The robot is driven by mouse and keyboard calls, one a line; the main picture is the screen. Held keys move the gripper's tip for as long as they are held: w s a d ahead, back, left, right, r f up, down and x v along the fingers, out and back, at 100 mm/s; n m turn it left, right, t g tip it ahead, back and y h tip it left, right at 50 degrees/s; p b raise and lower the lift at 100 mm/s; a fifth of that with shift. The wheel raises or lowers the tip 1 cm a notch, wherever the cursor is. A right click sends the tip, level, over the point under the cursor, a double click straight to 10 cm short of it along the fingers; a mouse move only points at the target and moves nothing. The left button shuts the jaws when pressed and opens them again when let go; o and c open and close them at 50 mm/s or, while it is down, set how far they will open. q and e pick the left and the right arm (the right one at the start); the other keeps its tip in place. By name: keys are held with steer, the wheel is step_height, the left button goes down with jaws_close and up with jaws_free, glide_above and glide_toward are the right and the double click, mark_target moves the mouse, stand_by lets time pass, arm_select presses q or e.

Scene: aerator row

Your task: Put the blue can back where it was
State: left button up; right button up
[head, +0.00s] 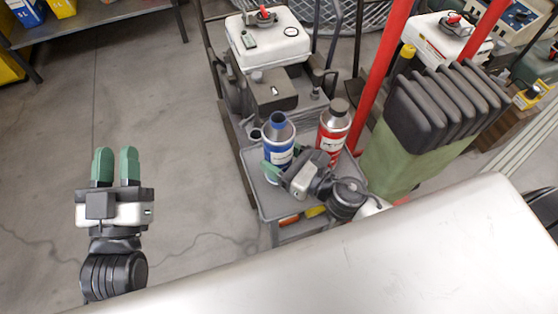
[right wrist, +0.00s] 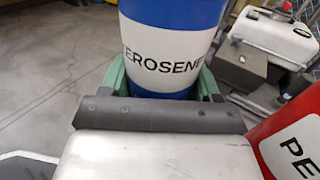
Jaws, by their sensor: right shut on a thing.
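The blue can (head: 279,152) stands upright over the left part of a small grey cart top (head: 262,196) in the head view. Its white band reads "EROSENE" in the right wrist view (right wrist: 165,55). My right gripper (head: 279,172) is shut on the blue can, with green fingers on both sides of its lower part. I cannot tell if the can's base touches the cart. A red can (head: 333,130) stands just right of it, partly behind my right arm. My left gripper (head: 116,166) is open and empty over the floor at the left.
An engine with a white tank (head: 268,40) is behind the cart. A red post (head: 385,65) and a green container with black ribs (head: 395,145) stand at the right. A shelf (head: 95,18) is at the far left. The floor at the left is clear.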

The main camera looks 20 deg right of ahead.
arm_select(q)
steer(key=shift+s+r+t+h, duration=0.15)
steer(key=shift+s+r+t, duration=0.2)
steer(key=shift+r+t, duration=0.3)
steer(key=shift+s+r+t+h, duration=0.15)
steer(key=shift+s+r+t, duration=0.15)
steer(key=shift+r+t, duration=0.35)
arm_select(e)
steer(key=shift+f, duration=0.65)
arm_select(q)
steer(key=shift+b, duration=0.3)
arm_select(e)
steer(key=shift+f, duration=0.1)
steer(key=o, duration=1)
arm_select(q)
steer(key=shift+s+r+t, duration=0.2)
steer(key=shift+s+t, duration=0.05)
steer(key=shift+t, duration=0.05)
